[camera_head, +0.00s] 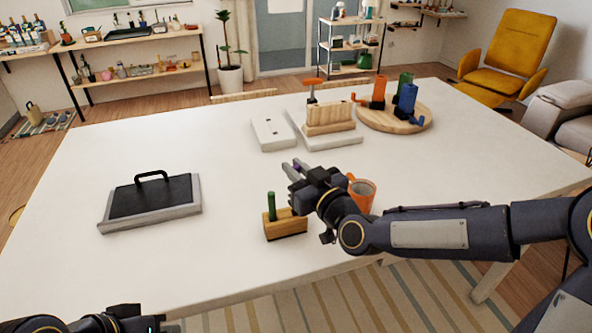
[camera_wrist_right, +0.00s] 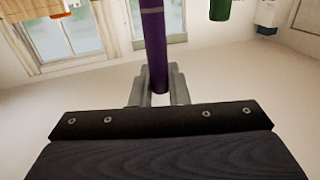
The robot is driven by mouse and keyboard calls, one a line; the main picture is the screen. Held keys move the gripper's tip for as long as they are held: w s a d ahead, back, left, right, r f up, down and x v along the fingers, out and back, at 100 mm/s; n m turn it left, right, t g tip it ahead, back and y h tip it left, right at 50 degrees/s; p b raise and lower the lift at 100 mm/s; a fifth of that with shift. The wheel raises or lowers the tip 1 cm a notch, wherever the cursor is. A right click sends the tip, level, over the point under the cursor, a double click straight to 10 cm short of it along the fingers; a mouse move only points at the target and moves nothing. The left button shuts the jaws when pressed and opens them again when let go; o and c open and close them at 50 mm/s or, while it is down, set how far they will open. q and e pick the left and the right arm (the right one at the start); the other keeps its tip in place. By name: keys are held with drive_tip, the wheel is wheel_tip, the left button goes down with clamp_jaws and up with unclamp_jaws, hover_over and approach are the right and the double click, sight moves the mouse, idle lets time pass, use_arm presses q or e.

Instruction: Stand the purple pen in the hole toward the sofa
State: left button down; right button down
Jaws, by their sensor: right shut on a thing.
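The purple pen (camera_wrist_right: 153,45) is held between the fingers of my right gripper (camera_wrist_right: 157,92), upright in the right wrist view. In the head view this gripper (camera_head: 292,170) is above the table, just behind and above the wooden pen block (camera_head: 286,229), and only a trace of purple shows at its fingers. The block stands near the table's front edge with a green pen (camera_head: 271,206) upright toward its left end. My gripper and wrist cover part of the block's right side, so its other holes cannot be made out. My left gripper (camera_head: 125,316) is at the bottom left, partly cut off.
An orange mug (camera_head: 364,193) stands close behind my right wrist. A dark-topped tray with a handle (camera_head: 150,198) lies at left on the white table (camera_head: 200,130). A grey sofa (camera_head: 562,112) is at right.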

drive_tip(key=shift+b, duration=0.6)
idle(0.8)
idle(0.4)
drive_tip(key=shift+f+b, duration=2.95)
drive_tip(key=shift+b, duration=0.4)
drive_tip(key=c, duration=1.3)
unclamp_jaws()
drive_tip(key=shift+s+d, duration=0.2)
drive_tip(key=shift+s, duration=0.05)
drive_tip(key=v, duration=0.7)
drive_tip(key=shift+s+b, duration=0.1)
drive_tip(key=shift+b, duration=0.2)
